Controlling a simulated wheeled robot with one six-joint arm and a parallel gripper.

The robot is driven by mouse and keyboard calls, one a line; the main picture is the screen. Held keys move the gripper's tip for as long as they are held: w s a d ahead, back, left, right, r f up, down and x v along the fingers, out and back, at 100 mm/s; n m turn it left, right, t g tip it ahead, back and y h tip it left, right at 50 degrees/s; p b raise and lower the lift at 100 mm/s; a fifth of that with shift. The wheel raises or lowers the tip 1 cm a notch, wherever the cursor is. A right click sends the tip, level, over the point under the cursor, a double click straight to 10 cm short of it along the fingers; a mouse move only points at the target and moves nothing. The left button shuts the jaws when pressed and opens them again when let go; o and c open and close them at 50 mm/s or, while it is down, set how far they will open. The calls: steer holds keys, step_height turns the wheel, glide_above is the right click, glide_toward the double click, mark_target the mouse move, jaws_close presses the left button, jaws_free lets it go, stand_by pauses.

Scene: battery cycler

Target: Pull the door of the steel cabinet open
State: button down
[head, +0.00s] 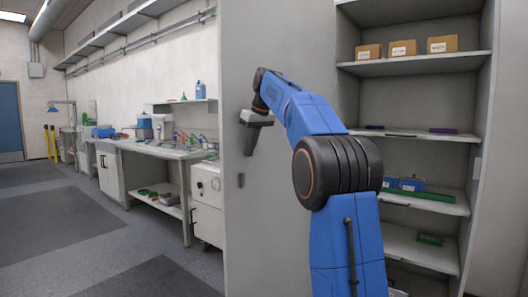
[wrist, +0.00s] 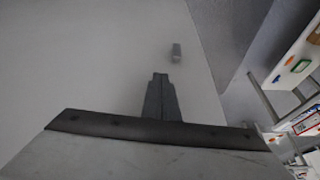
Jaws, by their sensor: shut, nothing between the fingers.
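The steel cabinet's door (head: 290,230) is a tall, plain grey panel standing wide open to the left of the shelves. Its small dark handle (head: 241,180) sits near the panel's left edge. It also shows in the wrist view as a small grey block (wrist: 176,52). My gripper (head: 251,147) is in front of the door panel, above the handle and slightly right of it in the head view. In the wrist view my gripper (wrist: 160,80) is shut and empty, with its tips apart from the handle. I cannot tell whether the tips touch the panel.
The open cabinet's shelves (head: 420,65) hold cardboard boxes (head: 403,48), blue items (head: 411,184) and green boards (head: 428,195). Left of the door, a lab bench (head: 165,151) with equipment runs along the wall. Free grey floor (head: 75,235) lies at the left.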

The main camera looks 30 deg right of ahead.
mark_target(241, 147)
steer(key=shift+m, duration=0.4)
steer(key=w, duration=0.1)
steer(key=w+a, duration=0.1)
steer(key=w, duration=0.2)
steer(key=shift+w+a, duration=0.25)
steer(key=shift+a, duration=0.05)
steer(key=shift+s, duration=0.1)
